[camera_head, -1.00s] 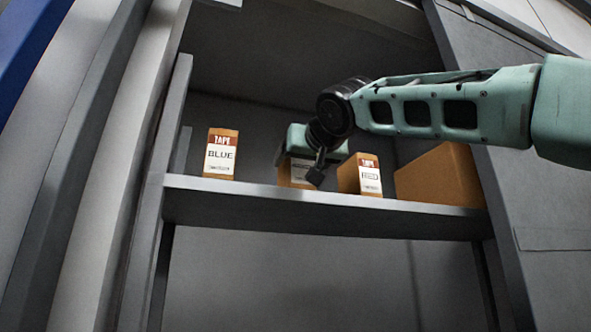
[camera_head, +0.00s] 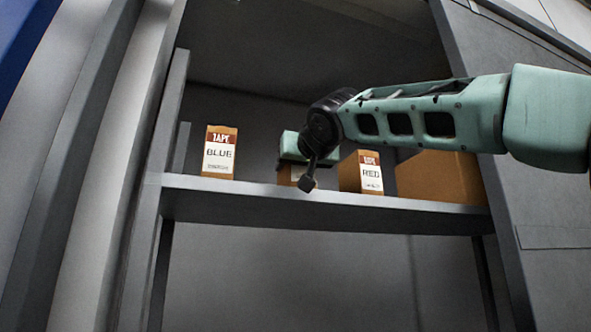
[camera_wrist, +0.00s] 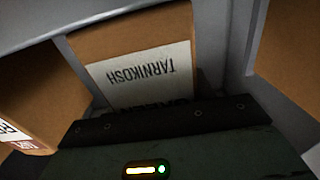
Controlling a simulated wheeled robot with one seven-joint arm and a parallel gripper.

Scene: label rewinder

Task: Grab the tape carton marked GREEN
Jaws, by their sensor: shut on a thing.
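A brown carton (camera_head: 284,174) stands on the shelf between the BLUE carton (camera_head: 219,153) and the RED carton (camera_head: 362,173). My gripper (camera_head: 294,150) is at this middle carton and shut on it; my wrist hides most of its front in the head view. In the wrist view the middle carton (camera_wrist: 128,38) shows a white label with upside-down text reading TARNIKOSH. The fingertips are hidden.
A larger plain brown box (camera_head: 440,177) stands at the right end of the grey shelf (camera_head: 320,204). The RED carton is close beside my gripper. Grey uprights bound the shelf on both sides, and there is open room above the cartons.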

